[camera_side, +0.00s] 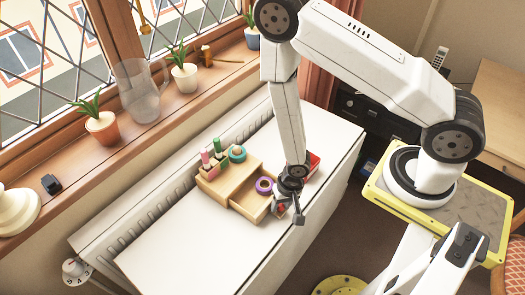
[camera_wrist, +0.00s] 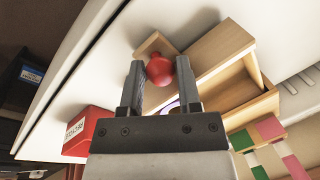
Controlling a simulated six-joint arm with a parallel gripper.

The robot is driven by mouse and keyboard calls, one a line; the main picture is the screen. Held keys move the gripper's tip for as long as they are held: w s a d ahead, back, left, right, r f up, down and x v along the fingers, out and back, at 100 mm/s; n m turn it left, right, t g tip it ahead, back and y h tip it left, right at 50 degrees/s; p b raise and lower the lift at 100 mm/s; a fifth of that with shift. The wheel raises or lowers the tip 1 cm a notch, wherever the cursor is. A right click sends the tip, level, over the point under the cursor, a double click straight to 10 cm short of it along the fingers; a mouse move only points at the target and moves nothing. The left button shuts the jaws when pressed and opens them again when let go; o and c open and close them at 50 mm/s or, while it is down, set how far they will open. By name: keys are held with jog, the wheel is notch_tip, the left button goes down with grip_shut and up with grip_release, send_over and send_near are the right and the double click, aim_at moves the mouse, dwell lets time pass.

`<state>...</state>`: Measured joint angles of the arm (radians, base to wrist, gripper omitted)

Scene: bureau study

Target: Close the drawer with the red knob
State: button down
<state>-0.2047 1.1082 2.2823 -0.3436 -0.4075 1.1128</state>
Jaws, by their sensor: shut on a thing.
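The small wooden desk unit (camera_side: 222,184) stands on the white surface in the side view. Its drawer (camera_side: 243,207) is pulled out and holds a purple ring-shaped roll (camera_side: 264,185). My gripper (camera_wrist: 160,78) is shut on the red knob. In the side view my gripper (camera_side: 297,207) is at the front of the open drawer, partly covering it. Part of the drawer is hidden by my fingers in the wrist view.
A red box (camera_wrist: 87,132) with a white label stands beside my gripper. Pink and green upright pieces (camera_side: 217,147) and a teal ring (camera_side: 237,154) are on the unit. Plants and a glass jug (camera_side: 139,92) line the windowsill. The white surface is clear in front.

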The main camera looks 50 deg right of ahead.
aim_at(250, 194)
dwell(0.8)
jog(key=shift+w+a, duration=0.2)
jog(key=shift+w, duration=3.65)
jog(key=shift+w+d, duration=0.1)
jog(key=shift+w, duration=1.15)
jog(key=c, duration=0.6)
grip_release()
jog(key=shift+r, duration=0.15)
jog(key=shift+s+d+r, duration=0.2)
jog(key=shift+d+r, duration=0.05)
jog(key=shift+r, duration=0.95)
jog(key=shift+s+d+r, duration=0.15)
jog(key=shift+d+r, duration=0.05)
jog(key=shift+r, duration=1)
jog(key=shift+s+d+r, duration=0.2)
jog(key=shift+d+r, duration=0.05)
jog(key=shift+r, duration=0.95)
